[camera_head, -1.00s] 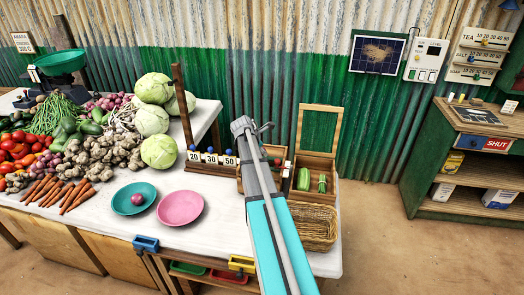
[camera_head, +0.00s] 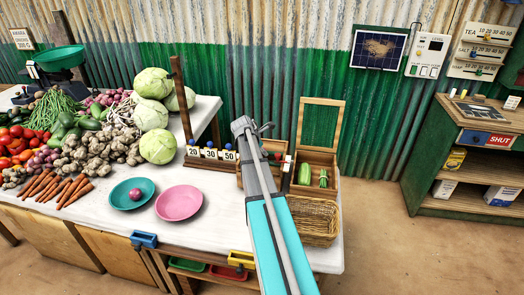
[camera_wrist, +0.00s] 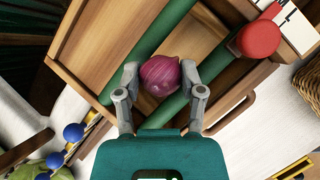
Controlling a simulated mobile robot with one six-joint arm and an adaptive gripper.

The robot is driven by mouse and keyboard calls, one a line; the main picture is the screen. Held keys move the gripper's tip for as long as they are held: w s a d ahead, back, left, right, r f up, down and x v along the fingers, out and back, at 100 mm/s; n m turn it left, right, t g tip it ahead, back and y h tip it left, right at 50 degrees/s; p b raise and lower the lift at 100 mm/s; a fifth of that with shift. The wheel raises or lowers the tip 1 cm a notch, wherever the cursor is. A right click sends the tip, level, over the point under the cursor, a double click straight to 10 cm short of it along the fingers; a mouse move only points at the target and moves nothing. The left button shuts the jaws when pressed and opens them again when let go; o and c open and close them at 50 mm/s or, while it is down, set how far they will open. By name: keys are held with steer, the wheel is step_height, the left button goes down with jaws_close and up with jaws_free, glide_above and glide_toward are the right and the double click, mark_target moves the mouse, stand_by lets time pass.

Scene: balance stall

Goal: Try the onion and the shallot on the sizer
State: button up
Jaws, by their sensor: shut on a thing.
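My gripper (camera_wrist: 160,98) is shut on a purple bulb (camera_wrist: 160,75), with a fingertip on each side. I cannot tell whether it is the onion or the shallot. It sits over the gap between two green rails of the wooden sizer (camera_wrist: 120,40); I cannot tell if it touches them. A red knob (camera_wrist: 258,38) is at the right of the rails. In the head view my arm hides most of the sizer and the held bulb. A second small purple bulb (camera_head: 136,195) lies on the teal plate (camera_head: 121,202). The pink plate (camera_head: 179,203) beside it is empty.
Cabbages (camera_head: 158,147) and a wooden post with number cards (camera_head: 210,154) stand left of the sizer. An open wooden box (camera_head: 320,158) with green vegetables and a wicker basket (camera_head: 318,221) are to its right. Bare white tabletop (camera_head: 190,237) lies in front.

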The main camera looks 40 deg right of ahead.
steer(key=o, duration=0.9)
steer(key=shift+o, duration=0.2)
steer(key=shift+o, duration=0.6)
steer(key=shift+r, duration=0.1)
steer(key=shift+r+p, duration=3.4)
steer(key=shift+p, duration=0.1)
